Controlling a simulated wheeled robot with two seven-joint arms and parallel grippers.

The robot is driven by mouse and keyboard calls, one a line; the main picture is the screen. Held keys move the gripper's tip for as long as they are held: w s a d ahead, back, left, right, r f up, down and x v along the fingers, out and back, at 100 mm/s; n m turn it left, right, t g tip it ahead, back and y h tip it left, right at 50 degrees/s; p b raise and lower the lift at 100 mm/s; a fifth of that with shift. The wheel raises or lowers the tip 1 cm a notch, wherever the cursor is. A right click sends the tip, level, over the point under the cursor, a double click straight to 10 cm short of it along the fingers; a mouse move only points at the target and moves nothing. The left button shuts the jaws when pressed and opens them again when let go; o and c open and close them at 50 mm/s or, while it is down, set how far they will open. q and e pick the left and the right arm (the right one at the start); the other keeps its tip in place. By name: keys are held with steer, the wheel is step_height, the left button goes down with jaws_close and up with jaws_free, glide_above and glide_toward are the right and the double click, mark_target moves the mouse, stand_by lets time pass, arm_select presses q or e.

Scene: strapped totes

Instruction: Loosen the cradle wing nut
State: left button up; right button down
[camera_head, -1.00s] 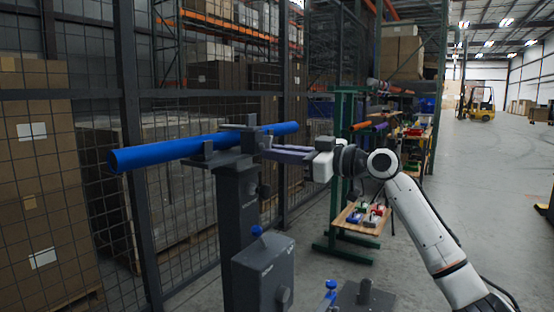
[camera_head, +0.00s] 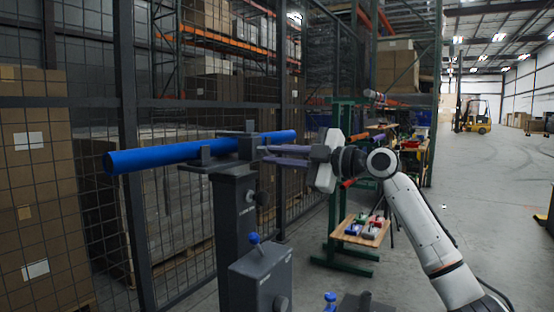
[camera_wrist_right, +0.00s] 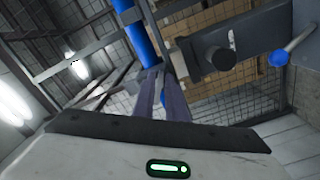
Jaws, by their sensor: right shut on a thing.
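A blue pipe (camera_head: 170,155) lies across the dark cradle (camera_head: 225,166) on top of a grey post (camera_head: 236,215). The pipe also shows in the wrist view (camera_wrist_right: 136,38). My right gripper (camera_head: 264,154) reaches in from the right, with its fingers at the right side of the cradle, by the pipe. In the wrist view its fingers (camera_wrist_right: 158,78) are close together at the cradle's end. They are shut on the cradle wing nut, which the fingers hide. My left gripper is not in view.
A dark knob (camera_wrist_right: 218,58) and a blue-tipped lever (camera_wrist_right: 278,57) stick out near the fingers in the wrist view. A grey box with a blue knob (camera_head: 254,238) stands in front. A mesh fence (camera_head: 180,215) runs behind. A green rack (camera_head: 345,200) stands to the right.

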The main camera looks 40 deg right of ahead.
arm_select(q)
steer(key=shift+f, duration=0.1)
arm_select(e)
steer(key=shift+r+n, duration=0.15)
steer(key=shift+n, duration=0.35)
steer(key=c, duration=1.9)
jaws_free()
arm_select(q)
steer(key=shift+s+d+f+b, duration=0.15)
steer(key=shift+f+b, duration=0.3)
steer(key=shift+b, duration=0.7)
arm_select(e)
steer(key=v, duration=1)
steer(key=shift+s+d, duration=0.1)
steer(key=shift+s, duration=0.05)
